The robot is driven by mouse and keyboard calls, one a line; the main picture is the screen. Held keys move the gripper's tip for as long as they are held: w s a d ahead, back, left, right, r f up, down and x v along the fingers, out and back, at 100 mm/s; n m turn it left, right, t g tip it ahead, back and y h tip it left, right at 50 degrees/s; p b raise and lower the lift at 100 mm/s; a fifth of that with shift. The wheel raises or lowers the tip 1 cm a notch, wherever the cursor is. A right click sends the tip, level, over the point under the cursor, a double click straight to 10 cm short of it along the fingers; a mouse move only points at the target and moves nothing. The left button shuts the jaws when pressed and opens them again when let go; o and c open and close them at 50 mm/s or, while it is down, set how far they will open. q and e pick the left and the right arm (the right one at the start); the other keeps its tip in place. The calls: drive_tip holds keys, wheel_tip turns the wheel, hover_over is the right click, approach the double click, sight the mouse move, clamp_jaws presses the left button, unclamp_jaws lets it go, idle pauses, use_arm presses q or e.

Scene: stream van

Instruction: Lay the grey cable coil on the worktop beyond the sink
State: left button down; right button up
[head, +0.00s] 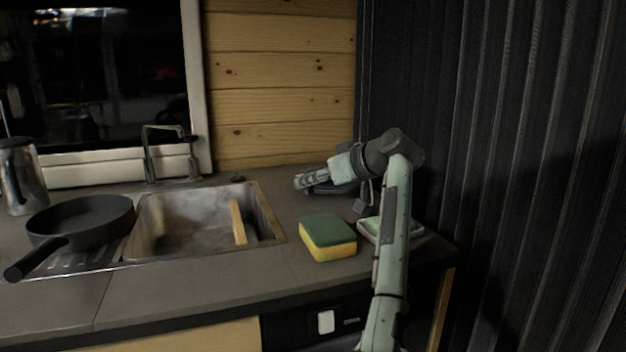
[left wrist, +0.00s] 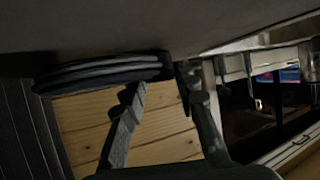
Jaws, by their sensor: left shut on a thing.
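The grey cable coil (head: 343,189) lies flat at the back of the worktop (head: 290,205), to the right of the sink (head: 262,209) and near the back wall. My left gripper (head: 301,181) reaches over it from the right and partly hides it. In the left wrist view, which is upside down, the coil (left wrist: 85,75) shows as stacked dark rings with one end between the fingers (left wrist: 160,80). The fingers are shut on it. It is against or very close to the worktop; a small gap cannot be ruled out. My right gripper is not in view.
A green and yellow sponge (head: 328,238) and a pale dish (head: 369,229) stand in front of the coil. A wooden piece (head: 238,222) stands in the sink. A black pan (head: 82,218) and metal kettle (head: 18,178) are at left. A dark ribbed wall (head: 500,150) bounds the right.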

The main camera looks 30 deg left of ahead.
use_arm(q)
drive_tip(key=shift+r, duration=0.1)
drive_tip(key=c, duration=1.2)
unclamp_jaws()
drive_tip(key=v, duration=0.7)
drive_tip(key=shift+s+d, duration=0.1)
drive_tip(key=shift+d, duration=0.15)
